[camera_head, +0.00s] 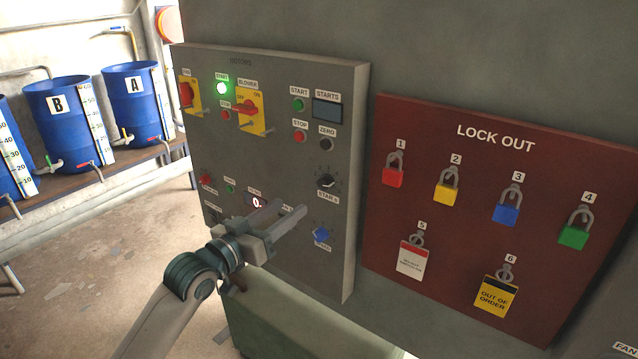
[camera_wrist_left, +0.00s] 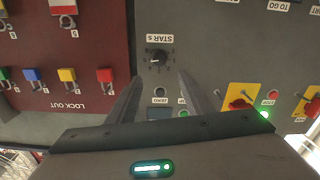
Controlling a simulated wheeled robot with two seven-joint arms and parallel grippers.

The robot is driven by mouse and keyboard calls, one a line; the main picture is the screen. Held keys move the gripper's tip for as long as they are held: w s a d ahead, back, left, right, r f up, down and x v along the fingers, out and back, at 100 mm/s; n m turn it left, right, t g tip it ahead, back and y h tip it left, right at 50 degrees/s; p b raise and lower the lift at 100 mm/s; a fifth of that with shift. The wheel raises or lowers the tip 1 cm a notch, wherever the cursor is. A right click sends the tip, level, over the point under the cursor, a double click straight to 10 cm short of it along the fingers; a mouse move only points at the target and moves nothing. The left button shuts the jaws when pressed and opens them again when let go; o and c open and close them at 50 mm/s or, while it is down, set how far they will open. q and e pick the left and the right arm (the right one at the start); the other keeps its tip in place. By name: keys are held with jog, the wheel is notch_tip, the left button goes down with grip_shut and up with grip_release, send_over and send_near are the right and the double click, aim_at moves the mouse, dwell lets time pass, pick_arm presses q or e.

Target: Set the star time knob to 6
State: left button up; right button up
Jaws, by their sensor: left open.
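The star time knob (camera_head: 327,181) is a small black dial on the right side of the grey control panel, above a label reading "STAR s". In the left wrist view the knob (camera_wrist_left: 158,60) appears upside down, with a pale pointer mark toward picture left; its scale numbers are too small to read. My left gripper (camera_head: 286,209) is open and empty in front of the panel, below and left of the knob in the head view. In the left wrist view its fingertips (camera_wrist_left: 162,82) show either side of the knob's line, apart from it. My right gripper is not in view.
A blue knob (camera_head: 322,234) sits below the star knob. Start, stop and zero buttons (camera_head: 326,144) and yellow-backed red switches (camera_head: 250,108) are above. A dark red lock-out board (camera_head: 470,160) with several padlocks stands right. Blue barrels (camera_head: 66,118) stand far left.

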aim_at(322, 184)
pick_arm(q)
jog(key=p+x, duration=0.3)
jog(key=x, duration=1)
jog(key=shift+d+p, duration=0.1)
jog(key=shift+p, duration=0.2)
jog(key=c, duration=1.1)
